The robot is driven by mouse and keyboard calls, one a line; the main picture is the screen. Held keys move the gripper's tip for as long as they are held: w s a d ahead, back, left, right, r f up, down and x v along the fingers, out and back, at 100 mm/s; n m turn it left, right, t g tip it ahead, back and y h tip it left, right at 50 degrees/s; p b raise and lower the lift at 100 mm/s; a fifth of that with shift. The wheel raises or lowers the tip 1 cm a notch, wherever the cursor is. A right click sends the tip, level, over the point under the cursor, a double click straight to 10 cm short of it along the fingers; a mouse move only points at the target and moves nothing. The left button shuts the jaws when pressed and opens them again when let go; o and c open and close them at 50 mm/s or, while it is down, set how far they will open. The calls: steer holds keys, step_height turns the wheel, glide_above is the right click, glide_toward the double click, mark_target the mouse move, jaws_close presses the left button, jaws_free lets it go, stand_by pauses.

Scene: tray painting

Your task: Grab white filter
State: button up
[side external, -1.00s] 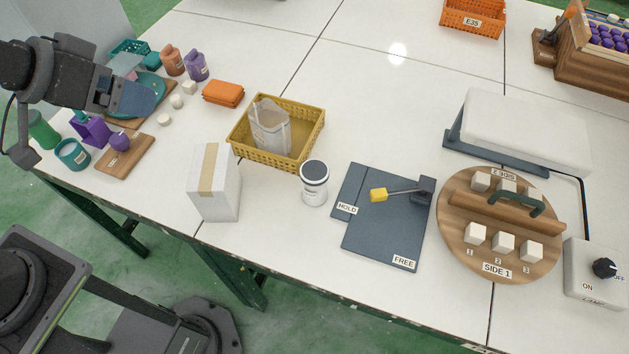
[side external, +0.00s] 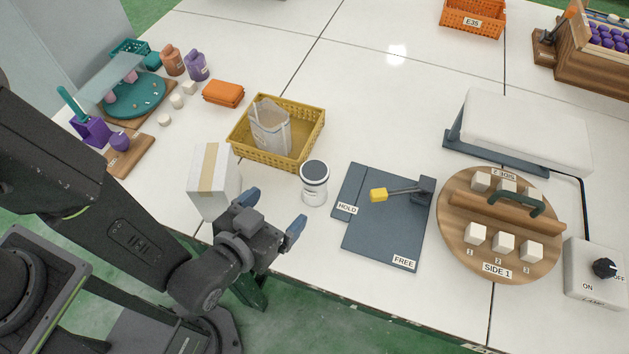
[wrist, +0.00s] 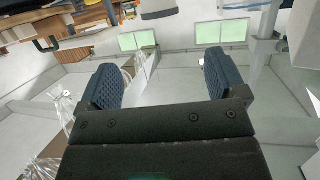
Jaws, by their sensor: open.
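My gripper (side external: 273,212) is open and empty, near the bench's front edge. In the side view its blue fingers point up and to the right, between the carton and the cylinder, and the cylinder lies just beyond the right finger. In the wrist view both fingers of my gripper (wrist: 164,78) are spread with nothing between them. I cannot make out the cylinder clearly in the wrist view.
A white carton with a tan strip (side external: 208,185) stands close left of my gripper. A yellow basket (side external: 305,135) holding a clear bag stands behind. A dark plate marked HOLD and FREE (side external: 375,240) lies right of the cylinder, then a round wooden board (side external: 460,265).

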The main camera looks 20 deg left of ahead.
mark_target(312, 174)
steer(key=x, duration=1.3)
steer(key=shift+w+f, duration=0.1)
steer(key=shift+w, duration=0.2)
steer(key=c, duration=1.1)
